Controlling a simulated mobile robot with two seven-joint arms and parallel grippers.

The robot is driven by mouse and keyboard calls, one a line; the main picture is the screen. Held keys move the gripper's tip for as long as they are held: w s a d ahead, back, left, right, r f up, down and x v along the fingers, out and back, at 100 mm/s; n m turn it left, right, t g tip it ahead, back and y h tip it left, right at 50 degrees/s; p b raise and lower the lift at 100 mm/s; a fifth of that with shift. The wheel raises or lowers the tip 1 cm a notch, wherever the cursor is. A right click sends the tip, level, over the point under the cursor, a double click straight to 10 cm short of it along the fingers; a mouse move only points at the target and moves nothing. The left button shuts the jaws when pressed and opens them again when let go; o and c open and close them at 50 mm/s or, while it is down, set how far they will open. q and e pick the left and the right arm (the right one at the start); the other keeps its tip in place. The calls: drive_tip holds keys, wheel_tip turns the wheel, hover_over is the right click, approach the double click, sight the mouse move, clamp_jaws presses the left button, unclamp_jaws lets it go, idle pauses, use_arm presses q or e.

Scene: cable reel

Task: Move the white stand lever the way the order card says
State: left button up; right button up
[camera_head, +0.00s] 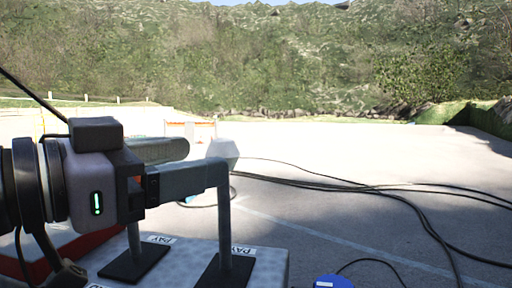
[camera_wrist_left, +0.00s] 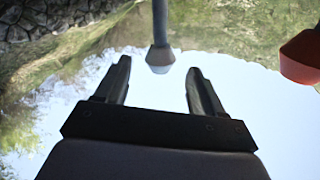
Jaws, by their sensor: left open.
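The white lever (camera_head: 224,225) stands upright on a black base plate on a pale box top, with its pale faceted knob (camera_head: 223,153) above. My left gripper (camera_head: 205,162) is open at knob height, and its near finger hides part of the lever below the knob. In the left wrist view the pale knob (camera_wrist_left: 160,58) on its grey rod sits between and slightly beyond the tips of the open left gripper (camera_wrist_left: 160,68). I cannot tell whether they touch. A red knob (camera_wrist_left: 302,57) is at the right there. My right gripper and a readable order card are not in view.
A second post (camera_head: 134,240) stands on another black plate to the left, its top hidden by my gripper. Labels reading "PAY" (camera_head: 243,251) lie beside the plates. A blue round thing (camera_head: 333,281) is at the bottom edge. Black cables (camera_head: 380,188) cross the open pavement.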

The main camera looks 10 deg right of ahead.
sight(236, 152)
use_arm(q)
drive_tip(key=shift+w+d+r, duration=0.1)
drive_tip(key=shift+w+d, duration=0.25)
drive_tip(key=p+x, duration=0.1)
drive_tip(key=x, duration=0.5)
drive_tip(key=shift+d+p, duration=0.15)
drive_tip(key=shift+p, duration=0.25)
